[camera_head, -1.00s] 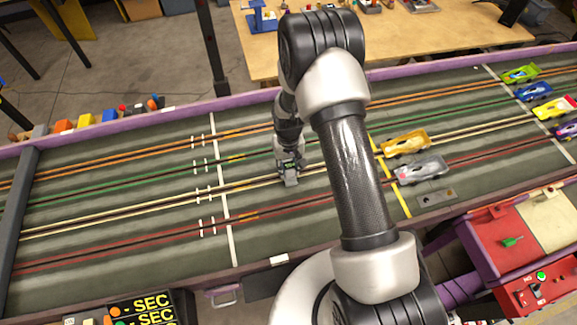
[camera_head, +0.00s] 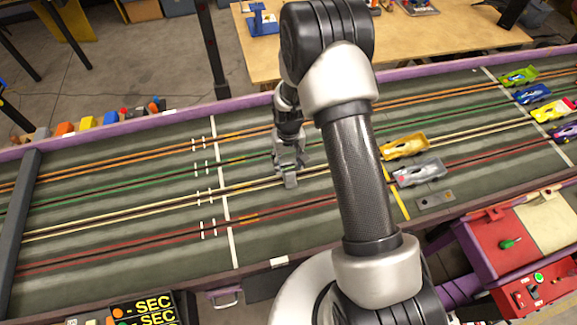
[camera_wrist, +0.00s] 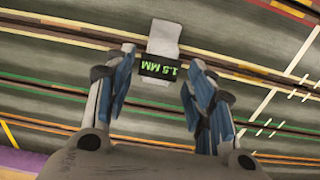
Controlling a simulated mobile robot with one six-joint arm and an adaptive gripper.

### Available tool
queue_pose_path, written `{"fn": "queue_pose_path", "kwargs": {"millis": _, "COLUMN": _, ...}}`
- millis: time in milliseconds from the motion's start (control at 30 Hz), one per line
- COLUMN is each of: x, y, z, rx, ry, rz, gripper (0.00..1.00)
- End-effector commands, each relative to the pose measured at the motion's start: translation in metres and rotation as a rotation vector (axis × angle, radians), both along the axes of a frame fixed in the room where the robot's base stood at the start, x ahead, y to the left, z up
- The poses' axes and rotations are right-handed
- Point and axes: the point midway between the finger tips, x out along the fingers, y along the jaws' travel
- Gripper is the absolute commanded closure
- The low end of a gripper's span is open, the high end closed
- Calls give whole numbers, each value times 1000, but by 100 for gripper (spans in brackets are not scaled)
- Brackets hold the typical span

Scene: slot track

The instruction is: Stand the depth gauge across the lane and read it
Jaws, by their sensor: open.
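The depth gauge (camera_wrist: 164,40) is a small pale grey block with a black display (camera_wrist: 159,68). In the wrist view its green digits appear upside down and read 1.5 MM. It stands on the track over the cream-edged lane, and it shows in the head view (camera_head: 291,181) just below my gripper (camera_head: 289,163). In the wrist view the open fingers of my gripper (camera_wrist: 160,68) are on either side of the gauge's display end, with gaps visible. The gauge's underside and its contact with the slot are hidden.
A gold car (camera_head: 404,147) and a silver car (camera_head: 419,172) stand on the track right of my arm. Several other cars stand at the far right. A dark bar (camera_head: 18,225) crosses the track at left. The track between the bar and white line is clear.

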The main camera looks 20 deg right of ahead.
Motion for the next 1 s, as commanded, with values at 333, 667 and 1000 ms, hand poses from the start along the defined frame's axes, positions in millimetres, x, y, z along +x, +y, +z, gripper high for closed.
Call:
{"fn": "queue_pose_path", "kwargs": {"millis": 333, "x": 0, "y": 0, "z": 68, "rx": 0, "ry": -1, "rz": 0, "gripper": 50}}
{"fn": "queue_pose_path", "kwargs": {"millis": 667, "x": -6, "y": 0, "z": 142, "rx": 0, "ry": -53, "rz": 0, "gripper": 50}}
{"fn": "queue_pose_path", "kwargs": {"millis": 1000, "x": -91, "y": -1, "z": 306, "rx": 0, "ry": -206, "rz": -1, "gripper": 50}}
